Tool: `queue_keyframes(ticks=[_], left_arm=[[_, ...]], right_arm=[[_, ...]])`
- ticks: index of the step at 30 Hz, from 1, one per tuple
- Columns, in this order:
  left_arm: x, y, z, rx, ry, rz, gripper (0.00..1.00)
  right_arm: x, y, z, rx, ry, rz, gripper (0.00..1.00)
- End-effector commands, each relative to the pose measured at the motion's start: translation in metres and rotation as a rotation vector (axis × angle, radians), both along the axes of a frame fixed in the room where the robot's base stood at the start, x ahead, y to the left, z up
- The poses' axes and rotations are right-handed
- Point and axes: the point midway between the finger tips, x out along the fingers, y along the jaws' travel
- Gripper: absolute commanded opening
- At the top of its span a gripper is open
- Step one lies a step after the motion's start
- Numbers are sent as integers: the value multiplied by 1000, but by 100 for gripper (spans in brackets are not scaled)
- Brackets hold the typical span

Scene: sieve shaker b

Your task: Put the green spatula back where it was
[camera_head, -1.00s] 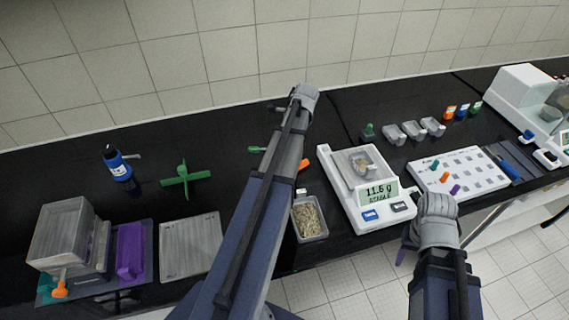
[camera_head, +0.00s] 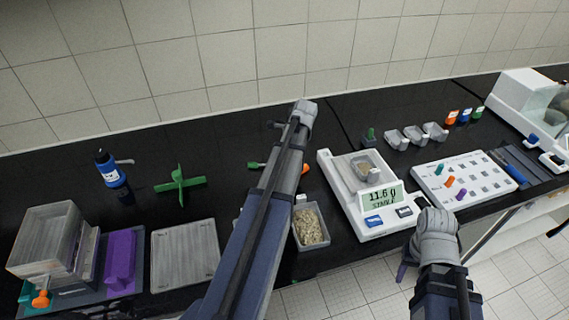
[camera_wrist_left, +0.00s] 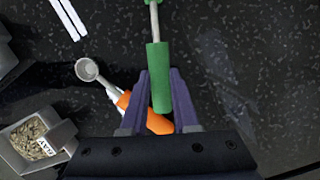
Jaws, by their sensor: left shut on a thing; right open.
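The green spatula (camera_wrist_left: 160,80) has a green handle, a thin metal shaft and another green part at its far end. My left gripper (camera_wrist_left: 160,73) is shut on the handle in the left wrist view. In the head view, a green end (camera_head: 256,165) shows just left of my left forearm, which hides the left gripper and most of the spatula. I cannot tell how high the spatula is above the black bench. My right gripper (camera_head: 403,271) is open and empty near the bench's front edge, its fingers mostly hidden by the wrist.
An orange-handled scoop (camera_wrist_left: 125,100) lies under the spatula. A tray of grain (camera_head: 311,229) stands beside the balance (camera_head: 376,223), which reads 11.6 g. A green cross-shaped piece (camera_head: 180,184), a blue bottle (camera_head: 110,172) and clear sieve boxes (camera_head: 45,240) stand left; a white rack (camera_head: 463,180) is right.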

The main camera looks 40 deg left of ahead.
Motion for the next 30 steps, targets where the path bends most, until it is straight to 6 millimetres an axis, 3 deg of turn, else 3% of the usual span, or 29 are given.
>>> queue_keyframes(ticks=[2, 3, 10, 22, 30], left_arm=[[0, 0, -4, 0, 0, 0, 0], [0, 0, -3, 0, 0, 0, 31], [0, 0, -3, 0, 0, 0, 57], [0, 0, 1, 0, 0, 0, 58], [3, -5, 25, 0, 0, -1, 58]], right_arm=[[0, 0, -4, 0, 0, 0, 50], [0, 0, -3, 0, 0, 0, 50], [0, 0, -3, 0, 0, 0, 50], [0, 0, 1, 0, 0, 0, 50], [0, 0, 25, 0, 0, 0, 50]])
